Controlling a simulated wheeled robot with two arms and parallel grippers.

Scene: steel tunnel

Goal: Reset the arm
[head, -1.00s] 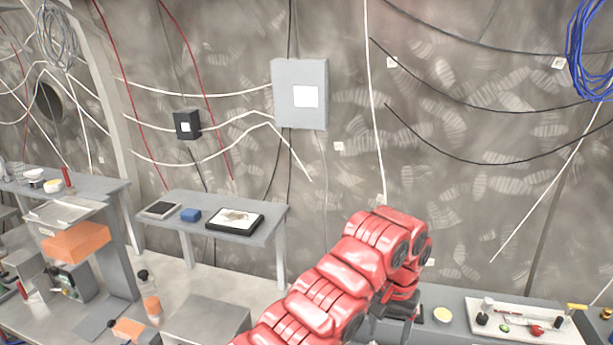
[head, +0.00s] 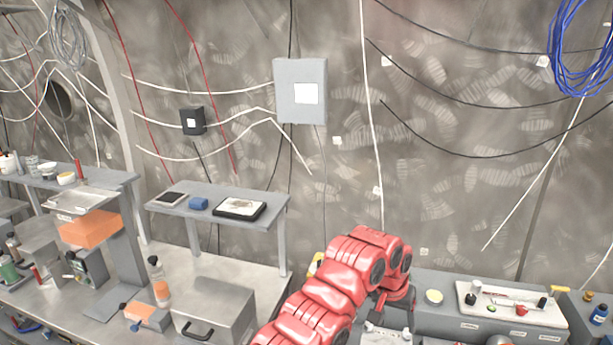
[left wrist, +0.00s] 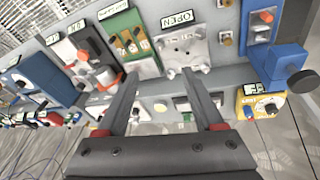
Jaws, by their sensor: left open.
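My left arm, red with dark joints, reaches in from the bottom of the head view and bends down at its far end. Its fingertips cannot be made out there. In the left wrist view my left gripper (left wrist: 158,75) has its two grey fingers spread apart, with nothing between them. Its tips point toward a panel of mounted devices. A metal plate labelled OPEN (left wrist: 183,48) lies just beyond the right finger. My right gripper is in neither view.
A blue block (left wrist: 284,64) and a yellow dial (left wrist: 264,105) are at right in the wrist view. In the head view a white tray (head: 500,314) stands right of my arm, a grey box (head: 215,300) left of it. A shelf (head: 270,222) stands against the wall, with cables hanging.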

